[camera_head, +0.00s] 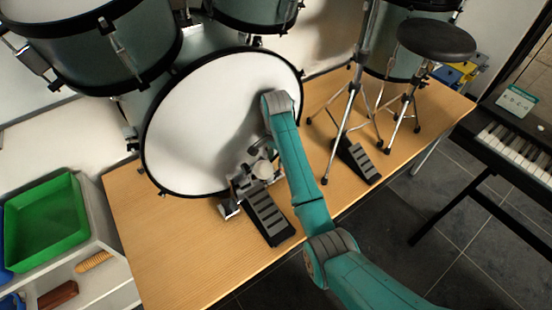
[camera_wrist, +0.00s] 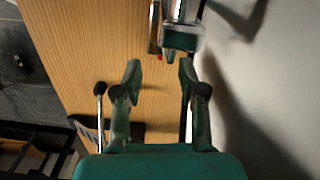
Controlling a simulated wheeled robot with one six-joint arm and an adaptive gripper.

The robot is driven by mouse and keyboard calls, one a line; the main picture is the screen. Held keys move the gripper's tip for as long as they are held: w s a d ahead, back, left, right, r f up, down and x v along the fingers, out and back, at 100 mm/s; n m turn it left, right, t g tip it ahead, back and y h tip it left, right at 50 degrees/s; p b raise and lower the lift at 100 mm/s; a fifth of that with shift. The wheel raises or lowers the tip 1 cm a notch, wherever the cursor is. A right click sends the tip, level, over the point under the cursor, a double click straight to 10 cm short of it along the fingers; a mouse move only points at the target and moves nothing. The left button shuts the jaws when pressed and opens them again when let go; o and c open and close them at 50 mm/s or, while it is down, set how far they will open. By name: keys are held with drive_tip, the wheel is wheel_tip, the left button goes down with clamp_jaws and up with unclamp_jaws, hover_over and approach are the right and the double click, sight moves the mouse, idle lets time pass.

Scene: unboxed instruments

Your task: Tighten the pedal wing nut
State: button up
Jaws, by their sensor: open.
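The bass drum pedal stands in front of the bass drum (camera_head: 215,125), its black ribbed footboard (camera_head: 268,215) on the wooden platform. Metal pedal parts and a pale rounded part (camera_head: 262,170) show beside my arm in the head view. My gripper (camera_wrist: 160,74) is open and empty in the wrist view, its two fingers apart. A chrome and dark green piece of hardware (camera_wrist: 182,35) is just beyond the fingertips, towards the right finger, with a small red spot beside it. I cannot pick out the wing nut. My gripper is not clear in the head view.
The wooden platform (camera_head: 160,250) is bare at the left front. A second pedal (camera_head: 357,160), stand legs and a black stool (camera_head: 436,40) are at the right. A keyboard (camera_head: 520,150) stands beyond. A green bin (camera_head: 45,225) is at the left. The drumhead (camera_wrist: 250,130) fills the wrist view's right side.

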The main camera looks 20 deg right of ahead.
sight(277, 172)
drive_tip(key=shift+o, duration=0.2)
drive_tip(key=r+n, duration=0.2)
drive_tip(key=n, duration=0.1)
drive_tip(key=shift+w+d+n, duration=0.1)
drive_tip(key=shift+d+n, duration=0.1)
drive_tip(key=shift+n, duration=0.1)
wheel_tip(277, 172, down, 10)
drive_tip(key=n, duration=0.3)
drive_tip(key=shift+d+r+n, duration=0.1)
drive_tip(key=shift+r+n, duration=0.15)
drive_tip(key=shift+n, duration=0.05)
